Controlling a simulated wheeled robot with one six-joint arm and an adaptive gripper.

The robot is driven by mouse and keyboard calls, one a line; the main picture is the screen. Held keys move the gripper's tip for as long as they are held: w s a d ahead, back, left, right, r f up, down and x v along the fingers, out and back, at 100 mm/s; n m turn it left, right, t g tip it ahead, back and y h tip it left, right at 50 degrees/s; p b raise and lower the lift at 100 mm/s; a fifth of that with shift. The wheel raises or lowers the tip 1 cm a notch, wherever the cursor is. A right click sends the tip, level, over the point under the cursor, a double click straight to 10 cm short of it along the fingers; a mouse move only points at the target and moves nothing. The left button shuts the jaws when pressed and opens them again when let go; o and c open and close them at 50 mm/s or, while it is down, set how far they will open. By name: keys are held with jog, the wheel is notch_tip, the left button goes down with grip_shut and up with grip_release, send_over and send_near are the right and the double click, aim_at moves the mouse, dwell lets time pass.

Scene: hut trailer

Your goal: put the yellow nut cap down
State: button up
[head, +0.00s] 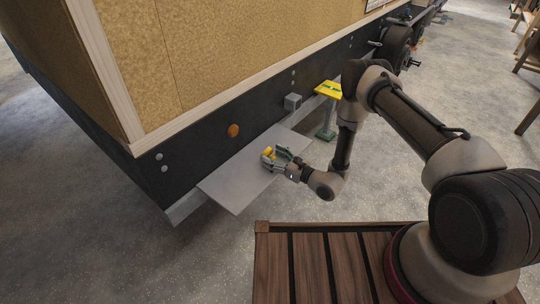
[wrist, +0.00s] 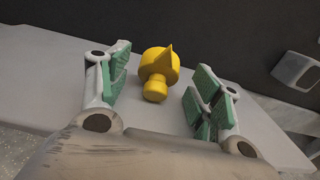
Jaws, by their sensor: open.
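The yellow nut cap (wrist: 158,72) rests on a flat grey shelf (head: 232,186) that sticks out from the trailer's dark side. In the wrist view it lies between my two green-padded fingers, with a clear gap on each side. My gripper (wrist: 158,92) is open around it and the pads do not touch it. In the head view my gripper (head: 274,157) is low over the shelf, and the yellow nut cap (head: 268,152) shows partly behind the fingers.
An orange round reflector (head: 233,131) and a grey box (head: 292,102) are on the dark trailer side. A yellow-topped green stand (head: 328,92) is to the right of the shelf. The shelf's left part is bare. A slatted wooden surface (head: 310,265) is in front.

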jog(key=v, duration=1)
notch_tip(320, 180, up, 15)
jog(key=a+n+g+y, duration=0.2)
jog(key=n+g+y, duration=0.1)
jog(key=n+g, duration=0.3)
jog(key=s+d+r+n+g+h, duration=0.1)
jog(key=s+d+r+n+g, duration=0.1)
jog(key=s+r+n+g, duration=0.45)
jog(key=s+d+r+n+g+h, duration=0.1)
jog(key=s+r+n, duration=0.2)
jog(key=r, duration=0.6)
jog(key=s+d+r+n+t+h, duration=0.2)
jog(key=s+d+r+h, duration=0.3)
jog(key=d, duration=0.4)
jog(key=s+d+r+n+t+h, duration=0.2)
jog(key=s+d+r+n+h, duration=0.2)
jog(key=d, duration=0.4)
jog(key=s+d+r+n+t+h, duration=0.3)
jog(key=s+d+r+h, duration=0.3)
jog(key=d, duration=0.3)
jog(key=shift+s+d+r+n, duration=0.3)
jog(key=shift+s+r+n, duration=0.25)
jog(key=shift+s+r, duration=0.3)
